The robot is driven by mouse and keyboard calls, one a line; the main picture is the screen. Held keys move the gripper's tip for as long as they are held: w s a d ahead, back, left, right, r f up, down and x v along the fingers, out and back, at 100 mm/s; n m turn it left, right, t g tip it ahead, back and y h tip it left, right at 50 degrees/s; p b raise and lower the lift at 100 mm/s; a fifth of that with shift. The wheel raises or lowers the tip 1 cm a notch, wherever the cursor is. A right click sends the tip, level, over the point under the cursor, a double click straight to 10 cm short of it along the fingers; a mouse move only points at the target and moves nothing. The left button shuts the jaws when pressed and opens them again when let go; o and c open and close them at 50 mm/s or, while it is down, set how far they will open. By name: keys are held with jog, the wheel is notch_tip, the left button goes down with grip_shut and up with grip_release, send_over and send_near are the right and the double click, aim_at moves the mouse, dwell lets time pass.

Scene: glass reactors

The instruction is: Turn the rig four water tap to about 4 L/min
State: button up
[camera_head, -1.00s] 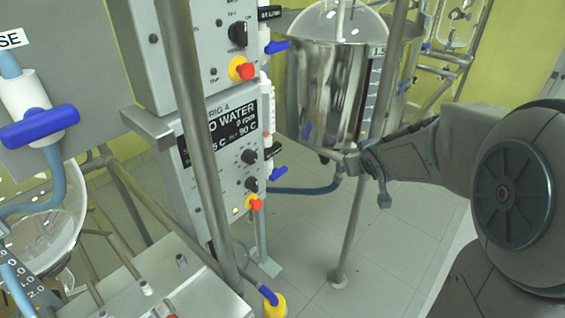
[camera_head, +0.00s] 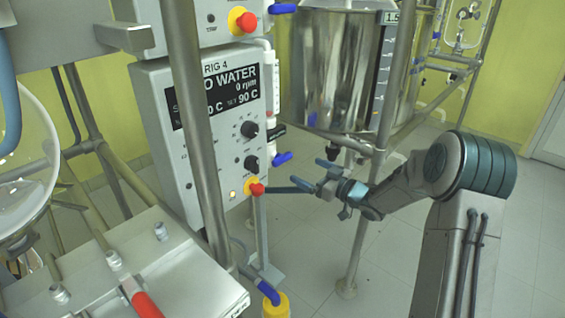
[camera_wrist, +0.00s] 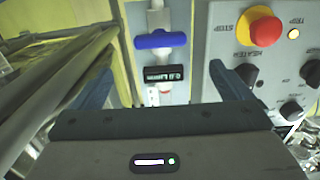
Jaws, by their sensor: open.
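The rig four water tap (camera_head: 281,158) has a blue handle and sits low on the right side of the rig four panel (camera_head: 158,98), below a small black readout (camera_head: 277,131). My gripper (camera_head: 309,173) is open and empty to the right of the tap and slightly lower in the head view. In the wrist view, which looks upside down, the blue tap handle (camera_wrist: 160,40) lies crosswise on its pipe. It is between and beyond my two dark fingers, apart from both. The readout (camera_wrist: 165,74) appears to show 0.0 L/min, in small print.
A red stop button (camera_head: 256,189) and black knobs (camera_head: 250,130) are on the panel close by. A steel vessel (camera_head: 335,70) hangs behind my arm, with a metal post (camera_head: 355,245) below. Another blue tap (camera_head: 283,9) is higher up.

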aim_at(285, 159)
jog(key=b+x, duration=0.2)
jog(key=x, duration=0.9)
jog(key=shift+w+a, duration=0.2)
jog(key=c, duration=1)
